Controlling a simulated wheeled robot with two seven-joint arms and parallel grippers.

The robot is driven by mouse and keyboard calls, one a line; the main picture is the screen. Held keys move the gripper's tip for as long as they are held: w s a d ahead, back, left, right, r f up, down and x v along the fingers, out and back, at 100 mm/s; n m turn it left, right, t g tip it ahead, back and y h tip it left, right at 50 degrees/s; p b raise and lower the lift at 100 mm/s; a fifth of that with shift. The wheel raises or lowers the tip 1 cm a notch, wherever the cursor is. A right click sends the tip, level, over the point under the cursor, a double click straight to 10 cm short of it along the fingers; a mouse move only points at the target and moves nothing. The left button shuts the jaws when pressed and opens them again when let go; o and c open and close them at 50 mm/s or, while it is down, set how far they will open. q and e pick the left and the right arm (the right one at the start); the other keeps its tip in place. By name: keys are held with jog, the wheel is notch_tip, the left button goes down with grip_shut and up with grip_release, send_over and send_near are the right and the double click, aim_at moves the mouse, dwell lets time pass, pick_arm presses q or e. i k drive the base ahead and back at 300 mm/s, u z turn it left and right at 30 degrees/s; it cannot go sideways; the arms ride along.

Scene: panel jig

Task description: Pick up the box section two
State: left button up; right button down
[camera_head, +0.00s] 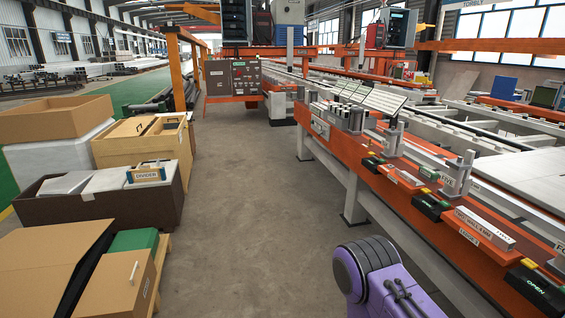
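A light grey bar with printed lettering (485,228) lies along the orange bench edge at the right. It looks like a box section, but its lettering is too small to read surely, so I cannot tell whether it is box section two. A purple part of my own arm shows at the bottom, right of centre. Neither of my grippers is in view.
The orange-edged jig bench (381,180) runs along the right, with black clamp blocks (430,204) on it. Cardboard boxes (140,141) and a brown crate (97,222) stand at the left. The grey floor (250,230) between them is clear.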

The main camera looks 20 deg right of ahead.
aim_at(500, 239)
jog(key=z, duration=0.35)
jog(key=i, duration=1.1)
jog(key=z, duration=1.6)
jog(key=i, duration=0.95)
jog(key=z, duration=0.9)
